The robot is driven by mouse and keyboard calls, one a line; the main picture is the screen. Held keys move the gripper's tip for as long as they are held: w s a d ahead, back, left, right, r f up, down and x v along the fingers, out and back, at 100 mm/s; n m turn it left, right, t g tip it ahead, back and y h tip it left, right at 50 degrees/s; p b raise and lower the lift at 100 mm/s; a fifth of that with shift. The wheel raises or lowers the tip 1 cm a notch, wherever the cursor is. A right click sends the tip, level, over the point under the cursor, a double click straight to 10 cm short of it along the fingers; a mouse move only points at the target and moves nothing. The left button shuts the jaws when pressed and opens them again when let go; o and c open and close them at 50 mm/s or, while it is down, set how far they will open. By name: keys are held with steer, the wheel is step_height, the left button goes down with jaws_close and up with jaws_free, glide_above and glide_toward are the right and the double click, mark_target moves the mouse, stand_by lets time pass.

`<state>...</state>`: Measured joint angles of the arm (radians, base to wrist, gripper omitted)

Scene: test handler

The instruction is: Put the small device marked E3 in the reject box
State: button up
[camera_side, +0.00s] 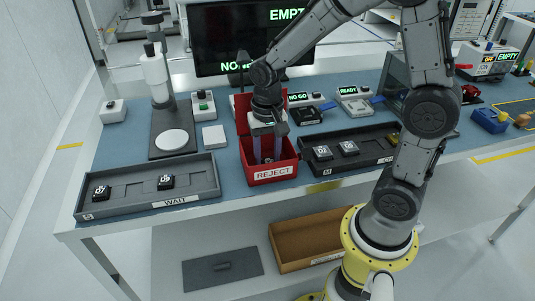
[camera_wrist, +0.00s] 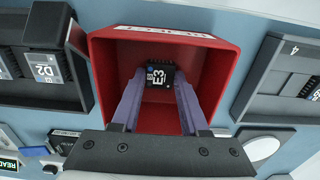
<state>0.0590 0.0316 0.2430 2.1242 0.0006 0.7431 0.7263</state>
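The small black device marked E3 (camera_wrist: 158,76) lies inside the red reject box, near its far wall in the wrist view. In the side view it shows only as a small dark shape (camera_side: 268,160) low in the box. The red box (camera_side: 271,175) has a REJECT label on its front and a raised lid behind; its wall also shows in the wrist view (camera_wrist: 103,75). My gripper (camera_side: 268,155) reaches down into the box. Whether E3 rests flat on the floor is hard to tell.
A WAIT tray (camera_side: 130,200) with two devices stands left of the box. Another dark tray (camera_side: 352,160), holding devices, stands right; device D2 (camera_wrist: 42,68) shows in the wrist view. A press-like stand (camera_side: 172,145) is behind left. A monitor (camera_side: 225,50) stands behind.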

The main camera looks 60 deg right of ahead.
mark_target(267, 161)
steer(key=o, duration=0.4)
step_height(267, 161, up, 11)
steer(key=shift+s+a+r+n+t, duration=0.35)
steer(key=shift+s+n+t, duration=0.6)
steer(key=shift+s+n, duration=0.95)
steer(key=shift+s+a+r+n+t, duration=0.35)
steer(key=shift+s+n+t, duration=0.65)
steer(key=shift+s, duration=1.65)
steer(key=shift+s+a+r+n+t, duration=0.3)
steer(key=shift+s+n+t, duration=0.55)
steer(key=shift+s+n, duration=1.1)
steer(key=shift+s+d+r+m, duration=0.1)
steer(key=shift+s+m, duration=0.2)
steer(key=shift+m, duration=0.05)
